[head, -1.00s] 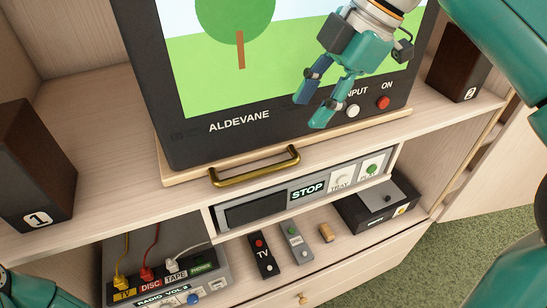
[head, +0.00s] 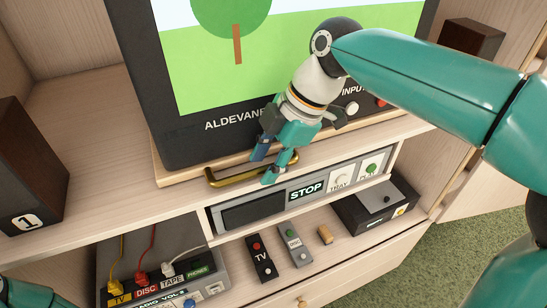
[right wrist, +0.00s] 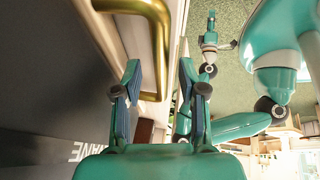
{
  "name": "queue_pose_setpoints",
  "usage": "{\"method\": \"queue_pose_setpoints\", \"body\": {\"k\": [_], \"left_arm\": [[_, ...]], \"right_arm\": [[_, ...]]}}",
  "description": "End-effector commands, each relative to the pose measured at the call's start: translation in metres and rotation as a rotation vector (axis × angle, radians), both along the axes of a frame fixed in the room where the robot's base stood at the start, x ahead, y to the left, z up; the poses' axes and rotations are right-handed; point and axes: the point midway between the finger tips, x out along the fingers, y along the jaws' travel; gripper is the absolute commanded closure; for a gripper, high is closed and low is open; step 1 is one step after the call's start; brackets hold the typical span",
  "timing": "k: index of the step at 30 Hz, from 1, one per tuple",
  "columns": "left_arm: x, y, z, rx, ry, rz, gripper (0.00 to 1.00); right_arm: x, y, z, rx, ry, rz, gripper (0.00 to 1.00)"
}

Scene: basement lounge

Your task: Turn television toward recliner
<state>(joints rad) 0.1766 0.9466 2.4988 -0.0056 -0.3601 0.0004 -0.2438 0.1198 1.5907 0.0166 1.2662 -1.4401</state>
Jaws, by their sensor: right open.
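The television (head: 140,75) is a black set marked ALDEVANE with a picture of a tree on its screen. It stands on a pale wooden turning board (head: 172,176) on the cabinet's top shelf. A brass handle (head: 226,180) is fixed to the board's front edge. My right gripper (head: 264,169) is open at the right part of the handle and partly hides it. No recliner shows.
Speaker 1 (head: 30,170) stands left of the television and another speaker (head: 470,38) stands right. Below the handle are a player marked STOP (head: 255,212), a radio with plugged cables (head: 215,263), a TV remote (head: 262,258), a DISC remote (head: 295,245) and a black box (head: 375,205).

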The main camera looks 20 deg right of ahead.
Motion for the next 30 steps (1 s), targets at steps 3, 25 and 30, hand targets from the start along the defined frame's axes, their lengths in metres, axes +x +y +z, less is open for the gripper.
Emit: {"method": "queue_pose_setpoints", "body": {"k": [3, 25, 30], "left_arm": [[0.000, 0.000, 0.000, 0.000, 0.000, 0.000, 0.60], [0.000, 0.000, 0.000, 0.000, 0.000, 0.000, 0.60], [0.000, 0.000, 0.000, 0.000, 0.000, 0.000, 0.60]], "right_arm": [[0.000, 0.000, 0.000, 0.000, 0.000, 0.000, 0.59], [0.002, 0.004, 0.001, -0.001, -0.003, -0.015, 1.00], [0.010, 0.022, 0.001, -0.001, -0.005, -0.088, 1.00]]}}
